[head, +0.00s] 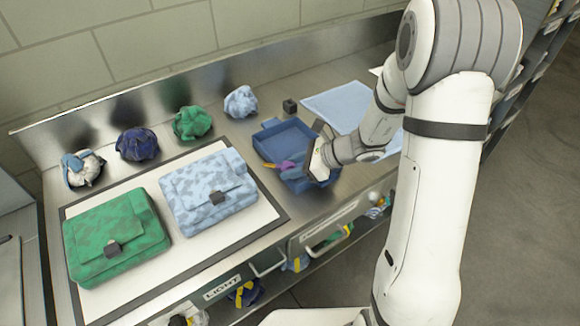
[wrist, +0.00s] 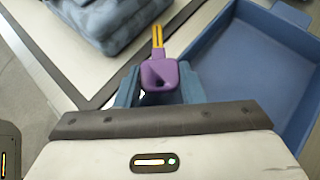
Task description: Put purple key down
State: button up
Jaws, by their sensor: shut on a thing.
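The purple key (wrist: 159,77) has a purple head and a yellow shaft that points away from my gripper. In the wrist view my gripper (wrist: 160,88) is shut on the purple head, between its two blue fingers. In the head view the key (head: 287,165) shows as a small purple and yellow piece. My gripper (head: 296,169) is there over the left part of a blue tray (head: 270,135). The tray also shows at the right in the wrist view (wrist: 243,52). The key's height above the tray cannot be told.
A light blue patterned bag (head: 190,185) and a green bag (head: 95,245) lie on a white, dark-edged mat (head: 185,245) left of the tray. Several crumpled cloth bundles (head: 192,122) line the back. A small dark block (head: 290,105) and a light blue sheet (head: 338,103) are behind the tray.

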jog(key=shift+f+b, duration=0.65)
jog(key=o, duration=1)
jog(key=shift+r, duration=0.1)
jog(key=shift+o, duration=0.2)
